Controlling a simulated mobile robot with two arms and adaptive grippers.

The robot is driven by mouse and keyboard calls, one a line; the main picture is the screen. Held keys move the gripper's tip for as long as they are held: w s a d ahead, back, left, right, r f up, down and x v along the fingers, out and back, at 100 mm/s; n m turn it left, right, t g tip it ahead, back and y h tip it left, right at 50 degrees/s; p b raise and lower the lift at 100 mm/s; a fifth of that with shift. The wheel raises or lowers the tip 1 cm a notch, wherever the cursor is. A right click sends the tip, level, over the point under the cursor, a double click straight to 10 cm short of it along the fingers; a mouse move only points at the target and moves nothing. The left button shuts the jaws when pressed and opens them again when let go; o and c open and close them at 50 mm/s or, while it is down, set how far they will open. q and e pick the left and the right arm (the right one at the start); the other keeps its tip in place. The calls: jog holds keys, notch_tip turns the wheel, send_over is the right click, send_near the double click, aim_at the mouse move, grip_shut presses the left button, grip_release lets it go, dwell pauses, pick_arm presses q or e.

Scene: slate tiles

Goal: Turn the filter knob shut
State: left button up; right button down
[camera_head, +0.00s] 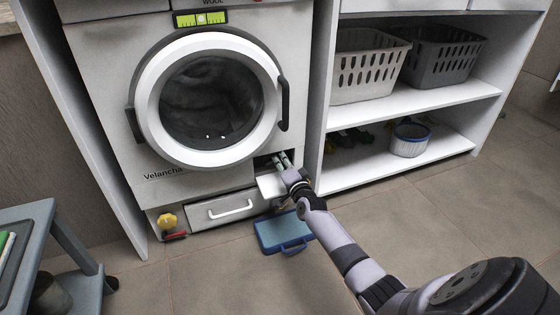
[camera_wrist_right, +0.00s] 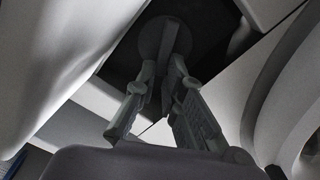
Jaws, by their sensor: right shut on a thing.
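The washing machine (camera_head: 105,75) stands at the left with its round door closed. At its lower right is a dark opening with a white flap (camera_head: 269,186) folded down. My right gripper (camera_head: 281,159) reaches into this opening. In the right wrist view the filter knob (camera_wrist_right: 157,36) is a dark round disc with a raised grip bar, set in the dark recess. My right gripper (camera_wrist_right: 164,70) is shut on that grip bar, one finger on each side. In the head view the knob is too small and shaded to make out. My left gripper is not in view.
A blue tray (camera_head: 270,233) lies on the floor below the flap. A yellow knob (camera_head: 167,220) and a drawer (camera_head: 205,216) are left of the opening. Shelves (camera_head: 410,103) with baskets stand right. A grey-blue stand (camera_head: 45,222) is at the left edge. The tiled floor is mostly free.

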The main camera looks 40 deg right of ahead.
jog(key=m+b, duration=0.1)
jog(key=m, duration=0.1)
jog(key=f+m, duration=0.1)
jog(key=m, duration=0.2)
jog(key=shift+d+f+m+b, duration=0.2)
jog(key=shift+m+b, duration=0.1)
jog(key=shift+b, duration=0.1)
dwell(0.4)
jog(key=c, duration=1.7)
grip_release()
jog(key=shift+s+a, duration=0.25)
jog(key=shift+s, duration=0.35)
jog(key=shift+v, duration=3.15)
